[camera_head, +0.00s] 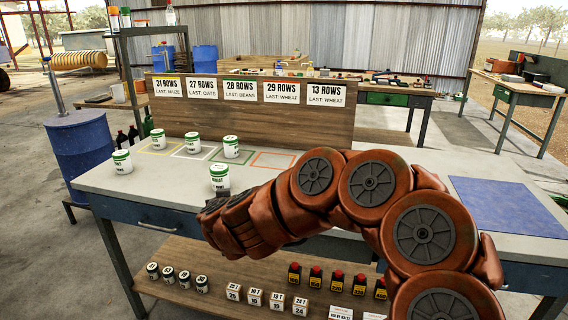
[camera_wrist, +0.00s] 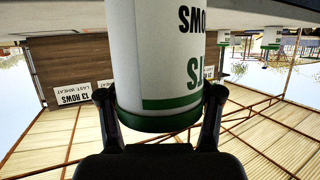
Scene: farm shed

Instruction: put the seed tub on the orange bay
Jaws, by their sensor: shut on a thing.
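My gripper (camera_wrist: 160,100) is shut on a white seed tub with a green rim (camera_wrist: 160,60). Its label is upside down in the wrist view and partly cut off; the large word ends in "TS". In the head view the held tub (camera_head: 219,172) is over the bench, in front of the outlined bays, its lower part hidden by my gripper (camera_head: 217,197). It looks upright; whether it touches the bench I cannot tell. The orange bay (camera_head: 272,168), an empty outline, lies behind and to the right of it, partly behind my arm.
Similar tubs stand on the yellow bay (camera_head: 158,139), on the green bay (camera_head: 231,147) and at the bench's left end (camera_head: 122,161). A wooden board (camera_head: 240,118) with row signs rises behind the bays. A blue mat (camera_head: 505,205) lies right.

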